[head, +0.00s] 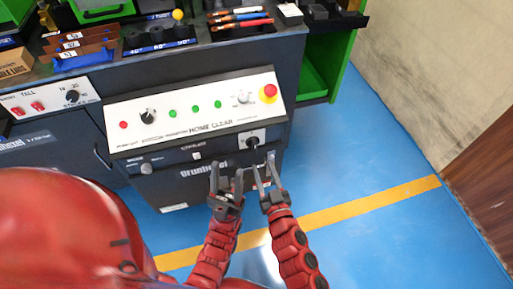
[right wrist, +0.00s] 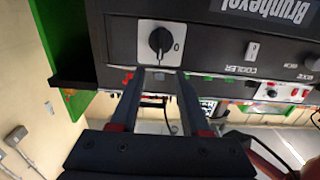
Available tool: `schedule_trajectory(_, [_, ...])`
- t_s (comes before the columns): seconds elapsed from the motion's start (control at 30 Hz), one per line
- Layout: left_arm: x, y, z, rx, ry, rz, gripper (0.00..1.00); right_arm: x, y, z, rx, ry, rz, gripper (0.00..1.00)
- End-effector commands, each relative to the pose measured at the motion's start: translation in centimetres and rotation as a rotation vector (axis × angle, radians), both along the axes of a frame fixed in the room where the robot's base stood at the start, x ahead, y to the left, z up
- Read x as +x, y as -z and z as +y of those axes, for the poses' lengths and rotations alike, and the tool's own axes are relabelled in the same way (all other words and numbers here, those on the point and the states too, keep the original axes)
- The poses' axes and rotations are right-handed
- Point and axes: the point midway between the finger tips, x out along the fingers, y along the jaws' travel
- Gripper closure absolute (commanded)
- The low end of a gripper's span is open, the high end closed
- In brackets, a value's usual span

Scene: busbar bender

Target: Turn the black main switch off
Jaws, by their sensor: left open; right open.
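The black main switch (head: 253,143) is a rotary knob on a white plate (head: 244,135) at the lower right of the machine's front. In the right wrist view the switch (right wrist: 160,40) shows close up, its grip roughly upright in the picture, with a "0" mark to its right. My right gripper (head: 265,164) is open and empty just in front of and below the switch. In the right wrist view its fingertips (right wrist: 160,73) stand apart below the plate, not around the knob. My left gripper (head: 226,172) is open and empty, left of the right one.
A sloped white panel (head: 190,107) above has several buttons, a black knob (head: 148,116) and a red emergency stop (head: 269,92). A cooler switch (right wrist: 253,50) is on the dark front. Tools lie on top. Blue floor (head: 385,160) is clear at right.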

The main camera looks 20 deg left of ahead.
Motion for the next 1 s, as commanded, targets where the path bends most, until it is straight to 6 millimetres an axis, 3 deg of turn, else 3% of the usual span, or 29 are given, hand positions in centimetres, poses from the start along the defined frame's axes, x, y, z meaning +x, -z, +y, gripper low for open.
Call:
schedule_trajectory(0.2, [0.0, 0.5, 0.0, 0.000, 0.000, 0.000, 0.50, 3.8, 0.0, 2.7, -0.001, -0.001, -0.003, 0.54])
schedule_trajectory(0.4, [0.0, 0.9, 0.0, 0.000, 0.000, 0.000, 0.50, 6.3, 0.1, 4.3, 0.001, 0.000, -0.001, 0.54])
schedule_trajectory(0.87, [0.0, 1.0, 0.0, 0.000, 0.000, 0.000, 0.50, 7.5, 0.0, 5.1, -0.001, 0.000, 0.001, 0.54])
schedule_trajectory(0.9, [0.0, 1.0, 0.0, 0.000, 0.000, 0.000, 0.50, 7.5, 0.0, 5.1, -0.001, 0.000, 0.001, 0.56])
schedule_trajectory(1.0, [0.0, 1.0, 0.0, 0.000, 0.000, 0.000, 0.50, 7.5, 0.0, 5.0, -0.001, 0.000, 0.001, 0.74])
